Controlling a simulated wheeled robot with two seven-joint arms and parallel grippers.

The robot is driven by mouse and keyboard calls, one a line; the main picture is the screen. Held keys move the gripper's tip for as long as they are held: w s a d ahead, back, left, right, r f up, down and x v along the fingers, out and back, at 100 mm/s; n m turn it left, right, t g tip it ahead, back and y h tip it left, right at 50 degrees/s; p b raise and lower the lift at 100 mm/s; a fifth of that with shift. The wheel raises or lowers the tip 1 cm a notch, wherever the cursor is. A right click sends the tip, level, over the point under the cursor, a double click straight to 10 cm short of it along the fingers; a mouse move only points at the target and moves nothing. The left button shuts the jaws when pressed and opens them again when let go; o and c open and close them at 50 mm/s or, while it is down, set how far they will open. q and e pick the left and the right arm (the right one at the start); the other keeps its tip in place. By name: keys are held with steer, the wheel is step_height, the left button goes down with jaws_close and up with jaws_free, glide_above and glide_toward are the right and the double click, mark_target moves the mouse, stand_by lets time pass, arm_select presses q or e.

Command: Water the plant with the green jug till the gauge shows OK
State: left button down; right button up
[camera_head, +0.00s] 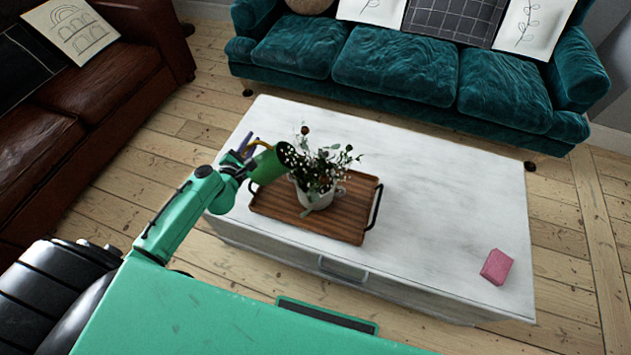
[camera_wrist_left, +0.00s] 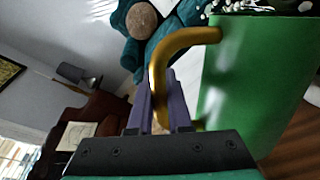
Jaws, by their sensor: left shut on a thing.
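The green jug (camera_head: 268,165) is held in the air at the left of the plant, tilted with its mouth toward the plant. My left gripper (camera_head: 247,150) is shut on the jug's yellow handle. In the left wrist view the gripper (camera_wrist_left: 162,110) has its fingers at the curved yellow handle, beside the green jug body (camera_wrist_left: 255,85). The plant (camera_head: 322,160) stands in a white pot (camera_head: 316,197) on a wooden tray (camera_head: 340,225). No gauge can be made out, and any water is too small to see. My right gripper is not in view.
The tray sits on a white coffee table (camera_head: 440,190) with a drawer handle at the front. A pink block (camera_head: 496,266) lies at the table's right end. A teal sofa (camera_head: 400,70) stands behind, a brown leather sofa (camera_head: 90,110) at left. The table's right half is mostly clear.

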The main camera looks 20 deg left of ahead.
arm_select(q)
steer(key=f+b, duration=0.1)
steer(key=b, duration=0.1)
steer(key=a+f+n+b, duration=0.1)
steer(key=f, duration=0.1)
steer(key=a+f+n+b, duration=0.1)
steer(key=f+b, duration=0.1)
steer(key=shift+s+a+t+b, duration=0.1)
steer(key=shift+s+t+b, duration=0.05)
steer(key=shift+t+b, duration=0.2)
steer(key=shift+a+f, duration=0.1)
stand_by(1.3)
steer(key=s+a+f+n+t+b, duration=0.1)
steer(key=a+f+n+b, duration=0.2)
steer(key=a+n+b, duration=0.2)
steer(key=shift+s+a+n, duration=0.25)
steer(key=shift+a+n, duration=0.25)
steer(key=shift+n, duration=0.3)
